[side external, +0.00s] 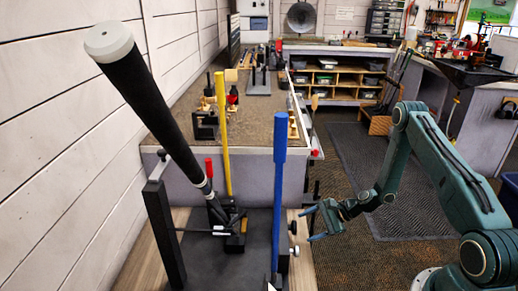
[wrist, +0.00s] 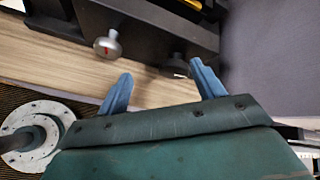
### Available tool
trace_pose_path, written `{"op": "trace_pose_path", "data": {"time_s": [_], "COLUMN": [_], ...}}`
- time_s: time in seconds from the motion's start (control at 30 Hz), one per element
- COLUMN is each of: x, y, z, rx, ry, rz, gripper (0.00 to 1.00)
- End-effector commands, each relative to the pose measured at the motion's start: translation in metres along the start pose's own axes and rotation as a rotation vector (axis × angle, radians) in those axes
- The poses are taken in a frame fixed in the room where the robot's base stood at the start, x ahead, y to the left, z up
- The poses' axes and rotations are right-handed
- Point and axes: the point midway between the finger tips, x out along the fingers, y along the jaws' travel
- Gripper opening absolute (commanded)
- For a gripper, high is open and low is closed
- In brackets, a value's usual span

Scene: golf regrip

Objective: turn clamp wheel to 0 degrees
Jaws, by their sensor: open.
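Two round knobs stick out from the side of the black clamp base (side external: 255,225). One is a silver knob (wrist: 107,45) with a red mark on its face. The other is a dark wheel (wrist: 175,66); I cannot tell for sure which is the clamp wheel. In the side external view the knobs show as an upper one (side external: 293,228) and a lower one (side external: 296,250). My gripper (side external: 308,226) is open and empty, just right of the knobs. In the wrist view its blue fingertips (wrist: 160,70) are spread, with the dark wheel beyond the gap between them and the silver knob left of it.
A blue upright (side external: 279,190) stands close to the knobs, and a yellow upright (side external: 222,140) farther back. A workbench (side external: 255,135) is behind. The floor right of the base is open.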

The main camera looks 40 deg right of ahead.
Motion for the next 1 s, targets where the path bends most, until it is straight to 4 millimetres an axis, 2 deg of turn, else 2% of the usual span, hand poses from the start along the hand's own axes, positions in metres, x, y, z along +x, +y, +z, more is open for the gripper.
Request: {"op": "trace_pose_path", "data": {"time_s": [0.3, 0.6, 0.8, 1.0], "x": [-0.020, -0.052, -0.063, -0.065], "y": [-0.022, -0.042, -0.048, -0.049], "z": [0.025, 0.044, 0.050, 0.050], "rx": [0.200, 0.379, 0.438, 0.448], "ry": [0.230, 0.461, 0.532, 0.540], "rz": [0.135, 0.118, 0.089, 0.085], "gripper": [0.68, 0.68, 0.68, 0.68]}}
